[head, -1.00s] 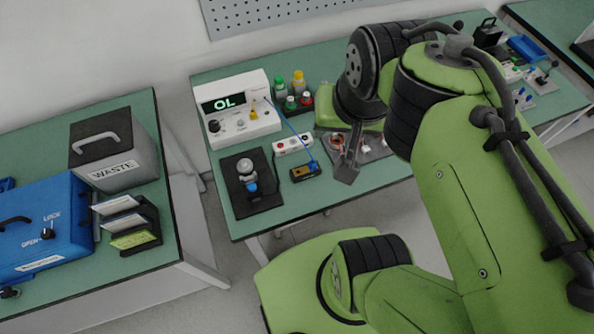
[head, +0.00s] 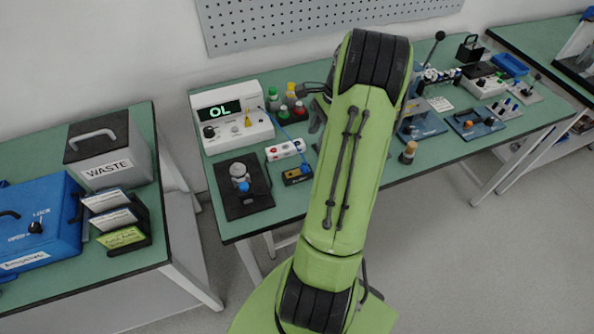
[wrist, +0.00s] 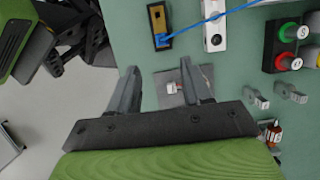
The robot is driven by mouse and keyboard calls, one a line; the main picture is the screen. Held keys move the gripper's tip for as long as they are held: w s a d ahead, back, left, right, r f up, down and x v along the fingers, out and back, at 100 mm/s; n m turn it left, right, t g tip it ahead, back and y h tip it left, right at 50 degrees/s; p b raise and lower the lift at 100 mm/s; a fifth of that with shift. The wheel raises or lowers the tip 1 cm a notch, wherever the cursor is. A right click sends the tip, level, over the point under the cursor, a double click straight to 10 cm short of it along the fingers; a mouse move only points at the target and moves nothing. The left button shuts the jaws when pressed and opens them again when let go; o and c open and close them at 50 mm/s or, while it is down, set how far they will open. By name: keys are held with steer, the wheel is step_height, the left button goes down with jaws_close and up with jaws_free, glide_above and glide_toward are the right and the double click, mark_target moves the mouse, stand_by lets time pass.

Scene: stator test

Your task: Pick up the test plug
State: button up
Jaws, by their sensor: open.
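The blue plug (head: 306,168) at the end of a blue cable (head: 285,130) appears to be the test plug. It sits at one end of a black and yellow block (head: 293,177) on the green bench. In the wrist view the plug (wrist: 163,41) and its block (wrist: 157,18) are at the top, beyond my fingertips. My gripper (wrist: 158,72) is open, with nothing held between its fingers. A grey plate (wrist: 166,98) with a small red and white part (wrist: 173,86) shows below and between the fingers. In the head view my arm hides the gripper.
The meter (head: 231,117) reading OL stands behind the block. A black mat (head: 242,185) with a silver and blue fixture is at left. Fixtures crowd the bench's right.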

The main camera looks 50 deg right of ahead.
mark_target(306, 163)
steer(key=b+x, duration=0.2)
steer(key=x, duration=1)
steer(key=shift+d+b, duration=0.2)
steer(key=shift+b, duration=0.1)
steer(key=shift+r, duration=0.1)
jaws_close()
step_height(306, 163, up, 10)
steer(key=p, duration=0.2)
steer(key=shift+r+p, duration=0.1)
steer(key=shift+p, duration=0.55)
